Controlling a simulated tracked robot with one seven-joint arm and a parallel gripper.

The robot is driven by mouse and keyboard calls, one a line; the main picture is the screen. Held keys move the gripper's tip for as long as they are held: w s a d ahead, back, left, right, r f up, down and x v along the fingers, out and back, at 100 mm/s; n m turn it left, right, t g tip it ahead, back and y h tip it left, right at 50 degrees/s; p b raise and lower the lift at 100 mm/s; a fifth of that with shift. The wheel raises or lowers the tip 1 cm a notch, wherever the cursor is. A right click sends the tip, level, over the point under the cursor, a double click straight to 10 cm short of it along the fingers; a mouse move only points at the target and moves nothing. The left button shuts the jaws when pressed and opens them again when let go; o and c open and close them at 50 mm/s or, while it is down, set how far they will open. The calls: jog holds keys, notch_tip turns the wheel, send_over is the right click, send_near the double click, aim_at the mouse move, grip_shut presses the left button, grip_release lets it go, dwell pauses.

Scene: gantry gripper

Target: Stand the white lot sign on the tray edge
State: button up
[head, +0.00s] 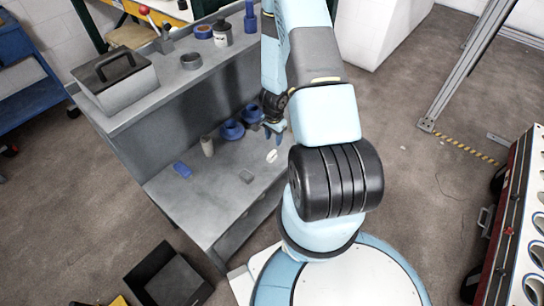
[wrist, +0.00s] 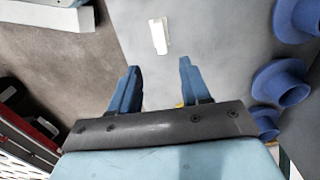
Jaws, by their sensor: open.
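A small white piece, likely the lot sign (head: 272,155), lies on the grey lower worktop (head: 215,195). In the wrist view the white sign (wrist: 159,36) lies on the grey surface ahead of my fingertips, roughly in line with the gap between them. My gripper (head: 277,131) is just behind the sign in the head view. In the wrist view my gripper (wrist: 158,78) has its two blue fingers apart with nothing between them.
Blue flanged parts (head: 232,130) stand behind the sign, and on the right in the wrist view (wrist: 278,84). A raised shelf (head: 185,80) backs the worktop. A black bin (head: 168,278) is on the floor.

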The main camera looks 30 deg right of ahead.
send_over(272, 153)
jog(key=f, duration=0.5)
jog(key=shift+w+d, duration=0.15)
jog(key=shift+d, duration=0.25)
jog(key=shift+a+f, duration=0.2)
jog(key=shift+f, duration=1.2)
jog(key=shift+a+f, duration=0.2)
jog(key=shift+f, duration=1.15)
grip_shut()
